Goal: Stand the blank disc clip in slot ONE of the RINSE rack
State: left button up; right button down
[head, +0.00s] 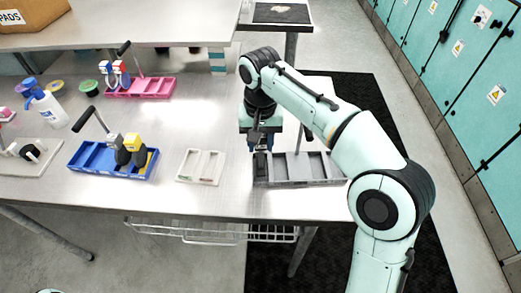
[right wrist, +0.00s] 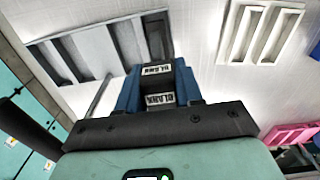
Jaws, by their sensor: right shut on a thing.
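My right gripper (head: 262,148) points down over the left end of a grey rack (head: 318,183) with several compartments. Its blue fingers (right wrist: 158,88) are shut on the blank disc clip (right wrist: 160,99), which bears BLANK labels in the right wrist view. The clip's dark far part (right wrist: 156,42) overlaps the rack's end compartment; I cannot tell whether it rests on the bottom. In the right wrist view the grey rack (right wrist: 75,38) lies at the upper left. No rack name is legible, so I cannot confirm which is RINSE. My left gripper is not in view.
A white two-part tray (head: 200,178) lies left of the grey rack. A blue rack (head: 88,172) with black and yellow-topped clips and a pink rack (head: 150,93) stand further left, both with upright handles. The table's front edge is close to the racks.

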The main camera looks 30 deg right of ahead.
jog(key=shift+f, duration=1.25)
jog(key=shift+f, duration=0.1)
jog(key=shift+f+b, duration=0.1)
jog(key=shift+b, duration=0.2)
jog(key=c, duration=0.7)
grip_release()
jog(key=shift+c, duration=0.2)
notch_tip(320, 180, up, 12)
jog(key=p, duration=0.4)
jog(key=shift+r, duration=0.2)
